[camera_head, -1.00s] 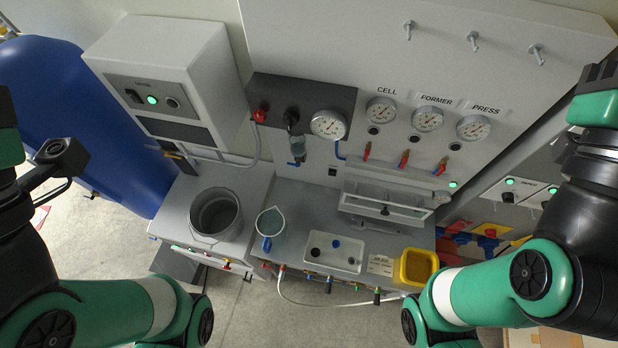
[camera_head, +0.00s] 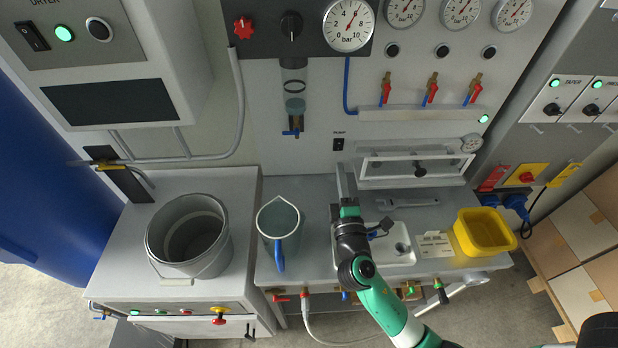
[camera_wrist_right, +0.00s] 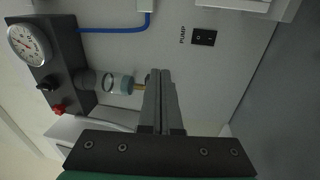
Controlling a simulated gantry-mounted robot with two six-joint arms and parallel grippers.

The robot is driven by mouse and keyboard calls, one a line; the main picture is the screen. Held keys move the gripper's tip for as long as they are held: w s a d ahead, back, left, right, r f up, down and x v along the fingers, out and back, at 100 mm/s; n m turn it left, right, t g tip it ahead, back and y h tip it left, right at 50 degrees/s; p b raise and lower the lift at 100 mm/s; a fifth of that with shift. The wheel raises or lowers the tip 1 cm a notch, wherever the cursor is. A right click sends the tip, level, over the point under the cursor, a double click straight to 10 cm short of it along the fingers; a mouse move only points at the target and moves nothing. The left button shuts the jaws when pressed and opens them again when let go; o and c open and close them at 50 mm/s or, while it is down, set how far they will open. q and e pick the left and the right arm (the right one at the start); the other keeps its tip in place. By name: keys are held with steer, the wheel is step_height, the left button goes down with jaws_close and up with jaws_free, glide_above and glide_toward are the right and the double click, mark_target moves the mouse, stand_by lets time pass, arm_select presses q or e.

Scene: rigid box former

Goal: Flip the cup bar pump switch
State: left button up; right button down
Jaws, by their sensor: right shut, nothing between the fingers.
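The pump switch (camera_head: 338,144) is a small black rocker on the light grey panel, under a small label. In the right wrist view the switch (camera_wrist_right: 203,37) shows with the word PUMP beside it. My right gripper (camera_head: 340,168) is just below the switch in the head view, its fingers pointing toward the panel. In the wrist view its fingers (camera_wrist_right: 158,74) are together and empty, to the lower left of the switch and apart from it in the picture. Whether a fingertip touches the panel I cannot tell. My left gripper is not in view.
A filter bowl (camera_head: 294,100) hangs left of the switch, and a blue tube (camera_head: 347,85) runs above it. A clear-fronted box (camera_head: 415,168) is at the right. A jug (camera_head: 279,222), a grey pot (camera_head: 188,237) and a yellow tub (camera_head: 484,232) stand on the worktops.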

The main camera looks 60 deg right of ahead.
arm_select(q)
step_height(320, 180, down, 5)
steer(key=b, duration=0.2)
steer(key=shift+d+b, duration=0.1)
steer(key=shift+b, duration=0.25)
arm_select(e)
step_height(320, 180, down, 8)
steer(key=s+d, duration=0.1)
steer(key=s, duration=0.1)
steer(key=shift+s+d+r+g, duration=0.15)
steer(key=shift+d+r+g, duration=0.1)
steer(key=shift+g, duration=0.15)
steer(key=b, duration=0.1)
glide_toward(340, 143)
steer(key=x, duration=0.7)
steer(key=shift+f, duration=0.15)
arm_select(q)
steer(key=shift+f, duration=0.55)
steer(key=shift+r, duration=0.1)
